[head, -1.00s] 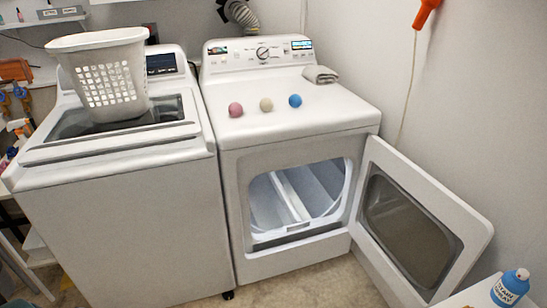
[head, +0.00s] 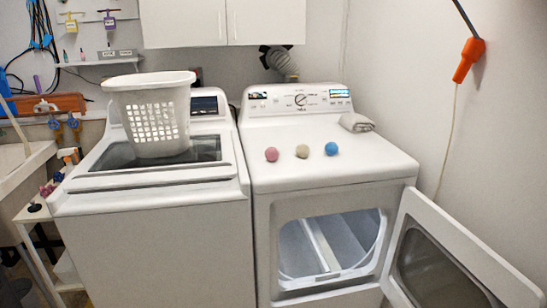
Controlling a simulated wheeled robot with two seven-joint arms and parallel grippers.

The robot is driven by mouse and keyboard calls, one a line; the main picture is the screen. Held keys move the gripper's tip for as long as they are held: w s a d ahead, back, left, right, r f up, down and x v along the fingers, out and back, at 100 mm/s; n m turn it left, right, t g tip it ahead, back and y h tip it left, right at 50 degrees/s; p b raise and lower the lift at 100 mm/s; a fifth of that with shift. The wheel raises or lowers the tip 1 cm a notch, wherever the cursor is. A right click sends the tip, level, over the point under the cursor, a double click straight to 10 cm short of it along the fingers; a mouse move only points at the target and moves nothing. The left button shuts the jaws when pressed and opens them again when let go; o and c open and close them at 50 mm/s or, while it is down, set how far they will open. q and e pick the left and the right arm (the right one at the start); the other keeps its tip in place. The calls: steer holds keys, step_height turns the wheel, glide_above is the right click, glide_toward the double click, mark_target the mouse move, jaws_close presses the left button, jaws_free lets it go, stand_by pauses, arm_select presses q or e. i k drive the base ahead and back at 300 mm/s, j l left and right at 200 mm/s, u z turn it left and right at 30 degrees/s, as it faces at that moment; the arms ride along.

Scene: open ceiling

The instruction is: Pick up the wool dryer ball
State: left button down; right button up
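Three small balls sit in a row on top of the dryer (head: 330,172) in the head view: a pink ball (head: 272,154) on the left, a cream ball (head: 302,151) in the middle, and a blue ball (head: 331,148) on the right. They stand apart from each other. Which one is wool cannot be told for sure from texture at this size. Neither of my grippers is in view.
A white laundry basket (head: 152,90) stands on the washer (head: 150,240) to the left. A folded grey cloth (head: 357,123) lies at the dryer's back right. The dryer door (head: 440,262) hangs open to the right. The dryer top around the balls is clear.

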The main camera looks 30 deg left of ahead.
mark_target(272, 153)
steer(key=i+u, duration=0.1)
steer(key=u, duration=0.6)
steer(key=i+u, duration=0.35)
steer(key=i+l+u, duration=0.35)
steer(key=i+l, duration=0.25)
steer(key=i, duration=0.2)
steer(key=i+l+u, duration=0.1)
steer(key=i, duration=0.4)
steer(key=l, duration=0.1)
